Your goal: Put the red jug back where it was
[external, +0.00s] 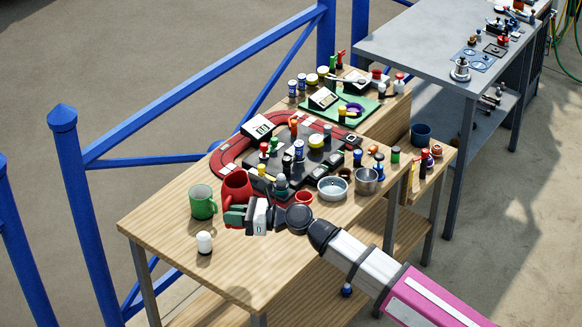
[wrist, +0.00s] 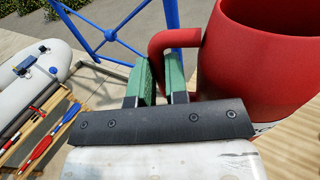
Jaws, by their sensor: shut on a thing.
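The red jug (external: 237,186) is at my gripper (external: 236,215), above or on the left part of the wooden table (external: 160,222). In the wrist view the jug (wrist: 262,60) fills the upper right, upright or nearly so. My gripper (wrist: 160,80) has its green finger pads closed around the jug's handle (wrist: 170,40). I cannot tell whether the jug's base touches the table.
A green mug (external: 203,203) stands left of the jug, and a white shaker (external: 205,242) stands in front. A red-edged track board (external: 220,160) with several small items lies behind. Bowls (external: 332,188) stand to the right. The table's front-left corner is clear.

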